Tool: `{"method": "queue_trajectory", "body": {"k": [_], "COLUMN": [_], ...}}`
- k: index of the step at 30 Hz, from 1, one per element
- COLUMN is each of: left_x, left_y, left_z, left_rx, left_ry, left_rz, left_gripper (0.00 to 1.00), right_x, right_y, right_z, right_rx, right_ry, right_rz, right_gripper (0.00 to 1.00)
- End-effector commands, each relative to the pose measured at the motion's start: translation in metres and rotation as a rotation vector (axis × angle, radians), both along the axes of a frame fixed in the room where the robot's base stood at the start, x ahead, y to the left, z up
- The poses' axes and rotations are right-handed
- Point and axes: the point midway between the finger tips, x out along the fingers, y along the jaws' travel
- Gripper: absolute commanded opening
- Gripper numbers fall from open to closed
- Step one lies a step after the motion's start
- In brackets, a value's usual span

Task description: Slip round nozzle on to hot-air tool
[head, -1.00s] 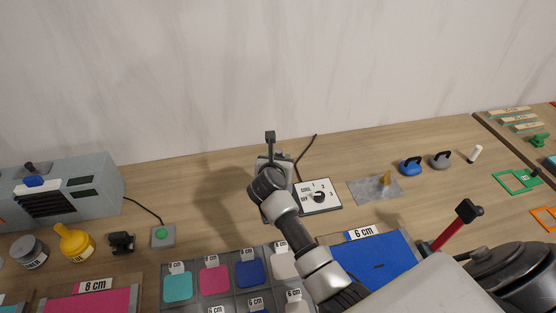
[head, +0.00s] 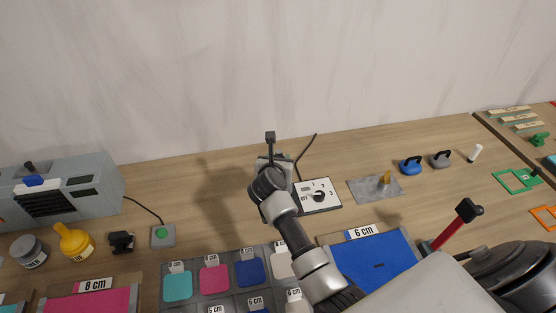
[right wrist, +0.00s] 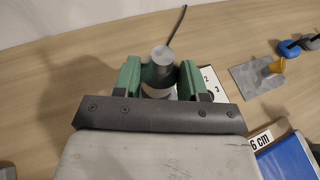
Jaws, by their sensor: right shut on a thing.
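My right gripper (head: 272,172) reaches over the table toward the back wall; its arm hides the fingertips in the head view. In the right wrist view its green fingers (right wrist: 160,82) are shut on a grey round-ended cylindrical piece (right wrist: 162,60). I cannot tell whether this piece is the nozzle or part of the hot-air tool. A dark cord (right wrist: 178,25) runs back from behind it. A white panel with a dial and numbers (head: 330,205) lies just right of the gripper. A brass-coloured piece (head: 386,178) stands on a grey plate (head: 364,194). My left gripper is not in view.
Blue and grey handled weights (head: 411,168) and a white cylinder (head: 475,153) stand to the right. A tray of coloured patches (head: 207,300) and a blue sheet (head: 375,265) lie in front. A green button box (head: 162,236) and a grey machine (head: 95,190) are left.

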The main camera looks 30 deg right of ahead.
Motion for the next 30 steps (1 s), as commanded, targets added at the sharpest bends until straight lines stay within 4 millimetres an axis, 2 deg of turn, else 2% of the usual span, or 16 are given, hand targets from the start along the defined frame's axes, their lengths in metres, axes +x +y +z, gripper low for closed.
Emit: {"method": "queue_trajectory", "body": {"k": [11, 30], "left_x": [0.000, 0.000], "left_y": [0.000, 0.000], "left_z": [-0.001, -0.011], "left_rx": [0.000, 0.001], "left_ry": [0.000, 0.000], "left_rz": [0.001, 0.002], "left_gripper": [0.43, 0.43], "right_x": [0.000, 0.000], "right_y": [0.000, 0.001], "right_z": [-0.001, -0.013], "right_rx": [-0.001, 0.000], "right_ry": [-0.001, -0.001], "right_rz": [0.000, 0.001], "right_gripper": [0.18, 0.18]}}
